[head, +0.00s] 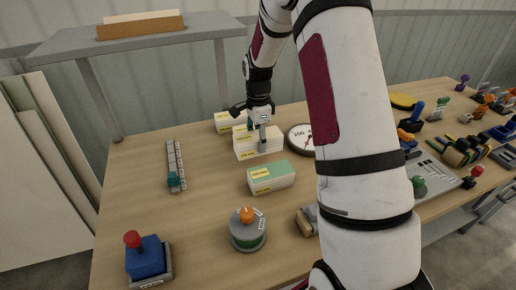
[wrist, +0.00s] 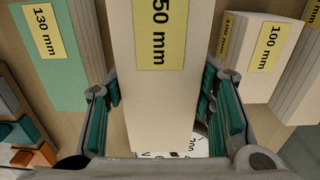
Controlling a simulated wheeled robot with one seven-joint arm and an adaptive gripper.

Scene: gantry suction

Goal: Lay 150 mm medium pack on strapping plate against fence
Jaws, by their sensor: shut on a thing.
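The medium pack, a pale upright block with a yellow label ending in "50 mm" (wrist: 165,30), stands between my jaws in the wrist view. It also shows in the head view as a white pack (head: 245,146) left of the dial. My gripper (head: 260,118) is shut on it, with teal pads on both sides (wrist: 163,95). Whether its base touches the table is unclear. A grey plate (head: 437,170) lies at the right, partly behind my arm. I cannot tell whether it is the strapping plate, and no fence is clear.
A green-topped 130 mm pack (head: 271,173) sits in front; 100 mm packs (wrist: 265,45) stand beside the held one. A dial (head: 298,138) is close to its right. Tools crowd the right; the table's left is mostly clear.

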